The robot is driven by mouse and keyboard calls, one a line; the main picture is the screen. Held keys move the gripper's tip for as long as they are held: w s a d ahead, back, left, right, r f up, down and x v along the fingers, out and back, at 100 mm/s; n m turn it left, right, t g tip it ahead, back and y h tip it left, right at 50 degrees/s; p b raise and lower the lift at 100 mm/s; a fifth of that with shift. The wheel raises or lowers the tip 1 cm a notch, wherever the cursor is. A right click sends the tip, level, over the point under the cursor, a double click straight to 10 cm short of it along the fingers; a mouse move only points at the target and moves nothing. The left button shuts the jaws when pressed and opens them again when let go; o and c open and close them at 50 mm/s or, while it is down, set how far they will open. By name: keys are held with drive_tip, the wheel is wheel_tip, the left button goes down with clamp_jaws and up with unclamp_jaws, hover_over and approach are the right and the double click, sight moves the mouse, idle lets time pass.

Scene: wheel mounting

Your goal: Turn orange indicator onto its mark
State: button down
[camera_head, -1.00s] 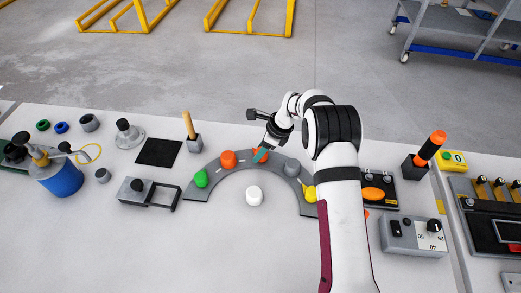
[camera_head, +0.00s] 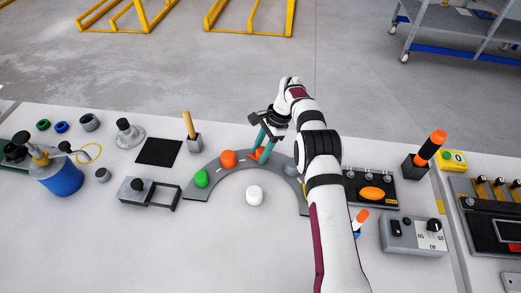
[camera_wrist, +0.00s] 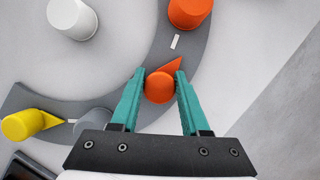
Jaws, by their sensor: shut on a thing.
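The orange indicator (camera_wrist: 159,88), a round knob with a pointed tip, sits on a grey arc-shaped track (camera_wrist: 153,35). My gripper (camera_wrist: 160,86) has its teal fingers on both sides of the knob and is shut on it. In the wrist view the pointer aims up and right, its tip just right of the lower end of a short white mark (camera_wrist: 175,42). In the head view the indicator (camera_head: 257,153) is partly covered by my gripper (camera_head: 262,155).
Another orange knob (camera_wrist: 188,12) stands beyond the white mark. A green knob (camera_head: 201,178) is at the track's left end. Yellow (camera_wrist: 25,125) and grey (camera_wrist: 94,126) knobs are on the other side. A white cylinder (camera_head: 254,195) stands inside the arc.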

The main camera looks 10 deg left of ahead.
drive_tip(key=shift+s+f+n+g+h, duration=0.1)
drive_tip(key=shift+f+n+g+h, duration=0.05)
drive_tip(key=shift+n, duration=0.4)
drive_tip(key=shift+s+f+n+g+h, duration=0.1)
drive_tip(key=shift+n+g+h, duration=0.05)
drive_tip(key=shift+n, duration=0.4)
drive_tip(key=shift+c, duration=2)
unclamp_jaws()
drive_tip(key=shift+r, duration=0.1)
drive_tip(key=r, duration=0.4)
drive_tip(key=shift+w+d+r, duration=0.1)
drive_tip(key=shift+d+r, duration=0.25)
drive_tip(key=s+d+r, duration=0.2)
drive_tip(key=d+r, duration=0.4)
drive_tip(key=d, duration=0.5)
drive_tip(key=shift+r, duration=0.3)
